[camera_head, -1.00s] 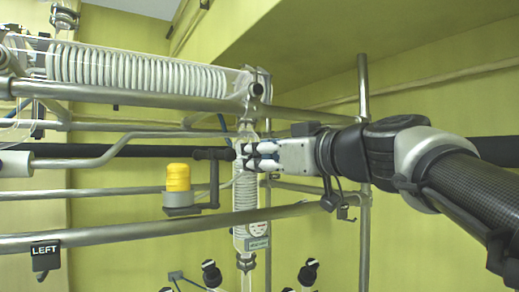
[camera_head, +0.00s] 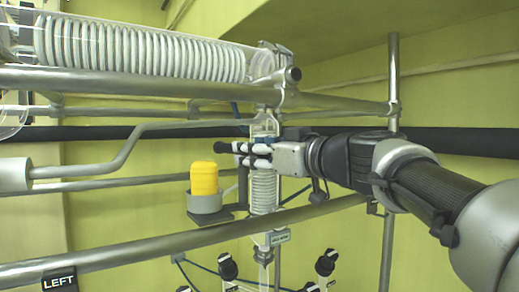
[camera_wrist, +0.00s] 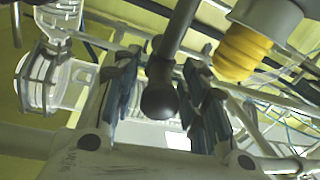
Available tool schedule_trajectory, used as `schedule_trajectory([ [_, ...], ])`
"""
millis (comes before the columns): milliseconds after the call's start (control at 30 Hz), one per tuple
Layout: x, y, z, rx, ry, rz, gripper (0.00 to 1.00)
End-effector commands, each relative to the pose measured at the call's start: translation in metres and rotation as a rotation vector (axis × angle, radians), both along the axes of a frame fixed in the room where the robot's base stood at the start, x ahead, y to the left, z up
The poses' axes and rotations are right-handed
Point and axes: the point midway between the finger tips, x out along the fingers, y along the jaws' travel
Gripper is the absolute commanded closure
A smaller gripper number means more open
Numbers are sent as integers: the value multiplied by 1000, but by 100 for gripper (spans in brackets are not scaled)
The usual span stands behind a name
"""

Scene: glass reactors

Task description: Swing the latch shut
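The latch's dark handle (camera_wrist: 160,85) runs between the two fingers of my gripper (camera_wrist: 163,80) in the wrist view, its rounded knob end towards the palm. The fingers stand apart on either side of the handle, with narrow gaps; I cannot tell if they touch it. In the head view, my gripper (camera_head: 250,155) reaches in from the right, and the handle's dark end (camera_head: 223,147) shows at its fingertips. The rest of the latch is mostly hidden behind the gripper.
A yellow-topped grey piece (camera_head: 204,180) sits on a bracket just left of my gripper, and also shows in the wrist view (camera_wrist: 240,52). A glass coil condenser (camera_head: 140,50) and steel rails (camera_head: 150,82) run above. Another rail (camera_head: 130,255) crosses below.

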Motion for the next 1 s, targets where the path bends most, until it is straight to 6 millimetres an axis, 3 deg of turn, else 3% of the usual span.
schedule_trajectory([
  [67,0,0,0,1,1,0,60],
  [667,0,0,0,0,0,0,100],
  [1000,0,0,0,1,-1,0,100],
])
